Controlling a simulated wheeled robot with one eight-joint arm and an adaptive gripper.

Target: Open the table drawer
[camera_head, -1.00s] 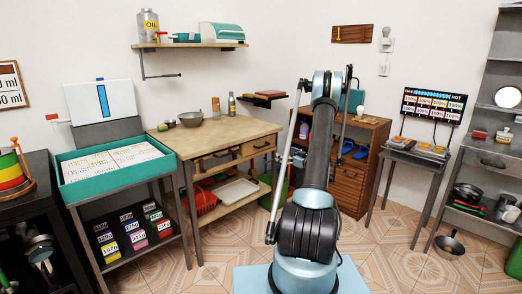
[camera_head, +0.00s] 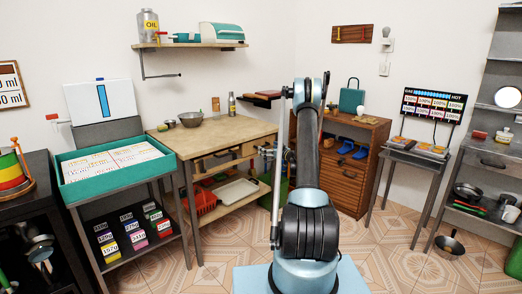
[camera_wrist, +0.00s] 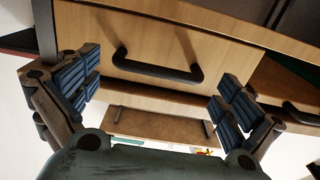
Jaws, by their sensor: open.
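The wooden table (camera_head: 215,132) stands left of my arm in the head view. In the wrist view its drawer front (camera_wrist: 215,60) fills the upper middle, with a dark bar handle (camera_wrist: 155,70) across it. The drawer looks shut, with its front under the tabletop edge. My gripper (camera_wrist: 160,100) is open and empty, with its blue-padded fingers wide apart, one towards each side of the handle. No contact with the handle shows. In the head view my gripper (camera_head: 268,153) is small and partly hidden by my arm, close to the table's right front.
Another dark handle (camera_wrist: 300,113) shows at the right of the wrist view. A lower shelf holds a red basket (camera_head: 202,200) and a white tray (camera_head: 238,191). A brown cabinet (camera_head: 350,175) stands right of the table.

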